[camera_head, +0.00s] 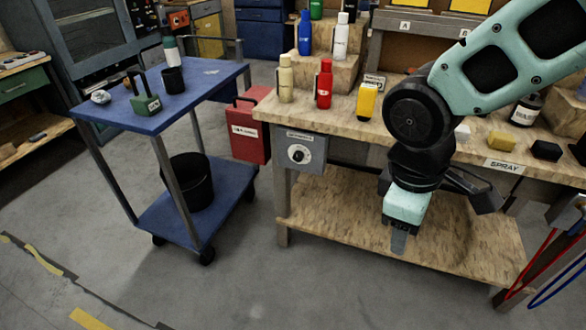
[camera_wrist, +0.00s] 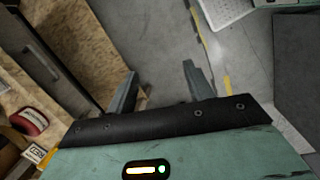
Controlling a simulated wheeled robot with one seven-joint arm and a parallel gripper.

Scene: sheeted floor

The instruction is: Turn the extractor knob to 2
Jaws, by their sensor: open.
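The extractor knob (camera_head: 299,154) is a round white dial with a dark centre on a grey box (camera_head: 312,166), fixed at the left front edge of the workbench. The numbers on its dial are too small to read. My gripper (camera_head: 398,245) hangs to the right of the knob, in front of the bench and apart from it. In the wrist view my gripper (camera_wrist: 158,85) shows two fingers spread apart with nothing between them. The knob does not show clearly in the wrist view.
The workbench (camera_head: 375,130) carries several bottles, including a red bottle (camera_head: 324,84) and a yellow one (camera_head: 366,101). A blue cart (camera_head: 190,95) stands further left. Floor (camera_head: 240,270) in front is clear.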

